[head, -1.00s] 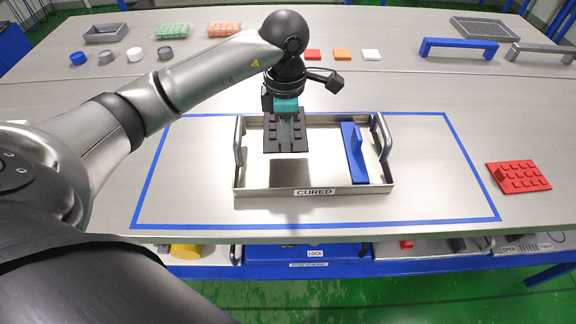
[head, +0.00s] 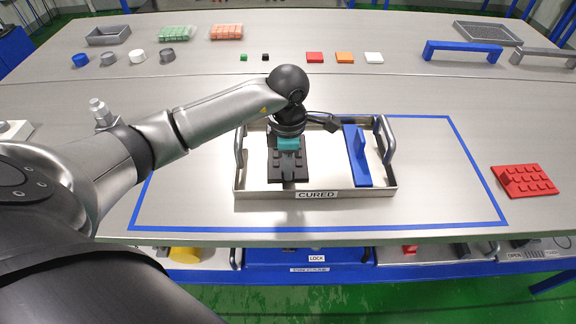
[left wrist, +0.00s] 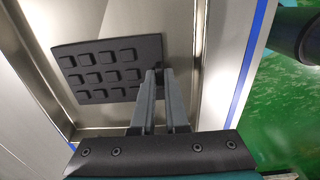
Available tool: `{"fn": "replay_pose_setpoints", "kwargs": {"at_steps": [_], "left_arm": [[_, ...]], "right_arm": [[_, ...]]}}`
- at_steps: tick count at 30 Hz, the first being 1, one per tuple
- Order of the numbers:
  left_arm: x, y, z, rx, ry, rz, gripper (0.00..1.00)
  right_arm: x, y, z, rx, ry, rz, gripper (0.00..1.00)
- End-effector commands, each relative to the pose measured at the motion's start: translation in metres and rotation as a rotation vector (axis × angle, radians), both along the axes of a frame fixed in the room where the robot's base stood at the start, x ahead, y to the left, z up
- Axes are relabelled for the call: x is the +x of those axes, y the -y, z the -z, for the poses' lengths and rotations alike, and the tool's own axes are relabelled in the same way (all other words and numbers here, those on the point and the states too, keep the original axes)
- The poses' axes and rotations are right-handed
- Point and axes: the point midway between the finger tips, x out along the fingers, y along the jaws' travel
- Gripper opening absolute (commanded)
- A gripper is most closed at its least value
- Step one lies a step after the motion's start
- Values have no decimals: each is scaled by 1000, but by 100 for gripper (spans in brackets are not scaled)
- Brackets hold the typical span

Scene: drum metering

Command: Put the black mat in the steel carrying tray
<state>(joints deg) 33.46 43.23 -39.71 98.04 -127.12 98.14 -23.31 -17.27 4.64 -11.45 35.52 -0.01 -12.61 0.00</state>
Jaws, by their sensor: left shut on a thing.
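The steel carrying tray (head: 240,190), labelled CURED, stands inside the blue outline and has a grey handle at each end. The black studded mat (head: 302,172) is within the tray's walls, in its left half. It lies low and roughly flat; I cannot tell whether it touches the floor. My left gripper (head: 288,165) is shut on the mat from above. In the left wrist view the two grey fingers (left wrist: 159,76) grip the mat (left wrist: 105,68) at one edge, near the tray wall. My right gripper is out of view.
A blue piece with an upright grip (head: 358,160) occupies the tray's right side. A red studded mat (head: 527,180) lies to the right, outside the blue outline. A blue handle (head: 462,47) and small coloured blocks are at the back. The outlined area right of the tray is clear.

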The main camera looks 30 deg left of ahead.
Motion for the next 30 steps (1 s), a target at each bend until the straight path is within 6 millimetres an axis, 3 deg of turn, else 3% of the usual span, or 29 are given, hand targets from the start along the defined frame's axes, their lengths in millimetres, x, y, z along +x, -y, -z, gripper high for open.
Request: {"fn": "replay_pose_setpoints", "kwargs": {"at_steps": [1,2,9,20,30], "left_arm": [[0,0,3,1,1,0,0],[0,0,3,1,-1,0,14],[0,0,2,-1,-1,0,41],[0,0,-3,0,0,0,42],[1,0,-72,0,4,1,42]], "right_arm": [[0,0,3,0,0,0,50],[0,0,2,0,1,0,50],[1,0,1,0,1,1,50],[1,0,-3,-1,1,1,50],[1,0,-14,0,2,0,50]]}}
